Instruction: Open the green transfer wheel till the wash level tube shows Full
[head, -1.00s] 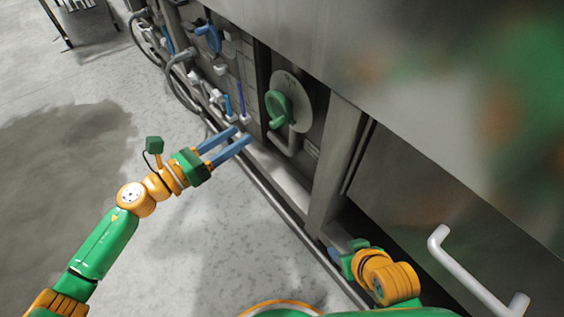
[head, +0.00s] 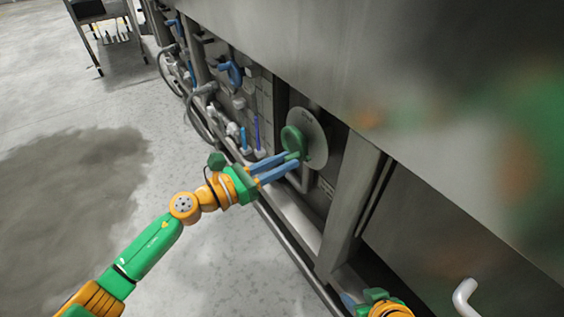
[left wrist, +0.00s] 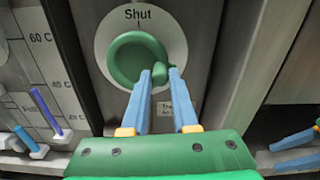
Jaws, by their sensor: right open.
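The green transfer wheel (head: 292,139) sits on a round pale plate on the machine's side. In the left wrist view the wheel (left wrist: 125,58) lies below the word "Shut" and a small tick on the plate (left wrist: 172,38). My left gripper (head: 291,159) is at the wheel's lower right; its blue fingers (left wrist: 167,74) stand apart, with a green part of the wheel between or just behind their tips. Contact cannot be told. My right gripper (head: 349,300) is low by the machine, mostly hidden; its fingers are apart in the left wrist view (left wrist: 296,150). I cannot make out a wash level tube reading.
A panel with "60 C" and "40 C" marks (left wrist: 38,55) and blue and purple bars (left wrist: 46,108) is left of the wheel. A steel post (head: 350,205) stands to its right. A white handle (head: 465,298) sticks out at lower right.

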